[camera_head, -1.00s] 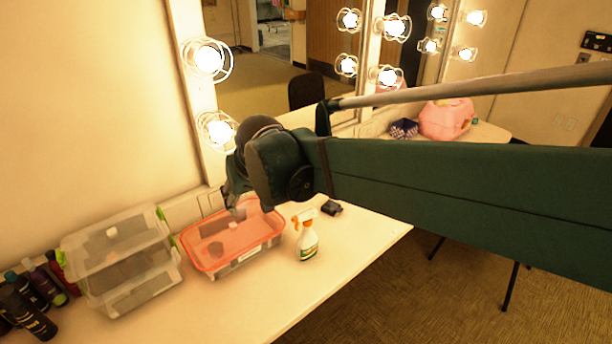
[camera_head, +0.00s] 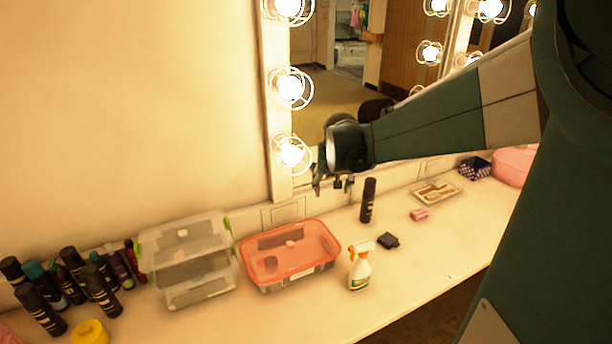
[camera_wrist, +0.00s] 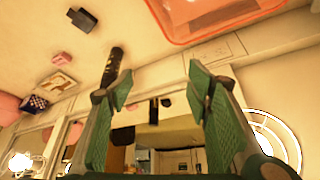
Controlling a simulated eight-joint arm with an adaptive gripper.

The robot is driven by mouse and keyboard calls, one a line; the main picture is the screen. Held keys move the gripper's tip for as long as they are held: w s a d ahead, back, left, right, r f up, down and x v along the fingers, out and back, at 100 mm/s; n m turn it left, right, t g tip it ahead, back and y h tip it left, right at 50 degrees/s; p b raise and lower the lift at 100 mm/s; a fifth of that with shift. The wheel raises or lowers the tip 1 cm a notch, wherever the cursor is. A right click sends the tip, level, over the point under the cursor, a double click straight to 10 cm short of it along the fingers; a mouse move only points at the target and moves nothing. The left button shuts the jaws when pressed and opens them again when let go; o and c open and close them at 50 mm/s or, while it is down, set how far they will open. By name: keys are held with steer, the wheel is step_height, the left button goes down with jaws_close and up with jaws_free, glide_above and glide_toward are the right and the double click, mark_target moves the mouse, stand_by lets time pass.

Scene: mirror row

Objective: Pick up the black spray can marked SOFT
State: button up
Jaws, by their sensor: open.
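A lone black spray can (camera_head: 368,200) stands upright on the counter to the right of the red-lidded box. It also shows in the wrist view (camera_wrist: 115,62), partly behind the left finger. Several more black cans stand at the far left, among them a front one (camera_head: 41,310). The lettering is too small to read, so I cannot tell which can is marked SOFT. My gripper (camera_head: 333,183) is open and empty, in the air to the left of the lone can. In the wrist view its fingers (camera_wrist: 160,82) are spread apart, with nothing between them.
The red-lidded box (camera_head: 290,255), a clear drawer unit (camera_head: 187,262) and a white-orange spray bottle (camera_head: 359,268) stand on the counter (camera_head: 425,265). A small black box (camera_head: 388,241) and pink block (camera_head: 419,215) lie near the lone can. Mirror bulbs (camera_head: 292,153) are close behind my gripper.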

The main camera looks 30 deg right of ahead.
mark_target(370, 186)
steer(key=w+d+f+m+p, duration=0.1)
steer(key=w+d+f, duration=0.2)
steer(key=d, duration=0.4)
steer(key=w+d+f+m+g+p, duration=0.1)
steer(key=w+d+f+p, duration=0.1)
steer(key=d+f, duration=0.3)
steer(key=w+d+f+m+h+p, duration=0.1)
steer(key=w+d+f, duration=0.3)
steer(key=d, duration=0.7)
steer(key=shift+w+d+f+m+g+p, duration=0.1)
steer(key=shift+d+f+m+g+p, duration=0.15)
steer(key=shift+g+p, duration=0.2)
steer(key=shift+d+f, duration=0.25)
steer(key=shift+x, duration=1.25)
steer(key=shift+w+f, duration=0.1)
steer(key=shift+x, duration=2.55)
steer(key=shift+a, duration=0.1)
steer(key=shift+c, duration=0.6)
